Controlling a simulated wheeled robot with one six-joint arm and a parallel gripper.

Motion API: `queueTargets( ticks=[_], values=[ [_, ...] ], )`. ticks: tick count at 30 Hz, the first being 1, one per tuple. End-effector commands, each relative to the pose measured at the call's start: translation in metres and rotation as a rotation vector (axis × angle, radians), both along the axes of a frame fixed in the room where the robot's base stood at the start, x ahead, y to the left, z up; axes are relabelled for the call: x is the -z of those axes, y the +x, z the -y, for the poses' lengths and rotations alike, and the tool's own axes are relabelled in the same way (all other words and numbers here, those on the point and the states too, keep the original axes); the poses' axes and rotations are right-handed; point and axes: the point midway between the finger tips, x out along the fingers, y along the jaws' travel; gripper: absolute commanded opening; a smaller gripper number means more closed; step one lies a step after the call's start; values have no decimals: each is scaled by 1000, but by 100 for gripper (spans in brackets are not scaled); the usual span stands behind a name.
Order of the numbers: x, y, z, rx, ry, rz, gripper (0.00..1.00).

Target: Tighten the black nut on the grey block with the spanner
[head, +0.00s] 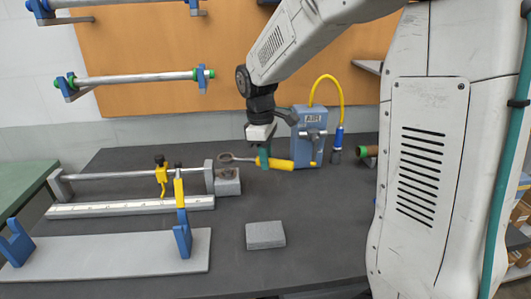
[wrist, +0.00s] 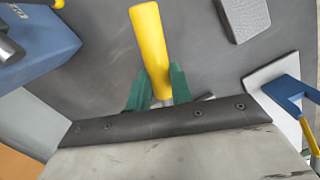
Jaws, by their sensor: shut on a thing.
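The spanner has a yellow handle (head: 279,163) and a grey ring end (head: 226,158). My gripper (head: 264,158), with green fingers, is shut on the handle near the ring side and holds the spanner roughly level, ring pointing left. In the wrist view my gripper (wrist: 154,92) grips the yellow handle (wrist: 149,35); the ring end is mostly hidden by my gripper body. The grey block (head: 229,187) stands at the right end of the long fixture. A small dark shape on its top looks like the black nut (head: 227,174), just below the ring in the picture; the height gap cannot be told.
A blue box (head: 305,150) with a yellow hose stands behind the handle. A loose grey block (head: 265,235) lies on the dark table in front. A rail fixture (head: 130,208) and a plate with blue supports (head: 120,252) fill the left. The front right is clear.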

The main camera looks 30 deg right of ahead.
Motion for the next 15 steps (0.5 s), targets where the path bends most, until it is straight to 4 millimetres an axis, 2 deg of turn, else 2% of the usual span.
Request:
queueTargets(
  ticks=[15],
  values=[
    [32,0,0,1,1,-2,0]
  ],
)
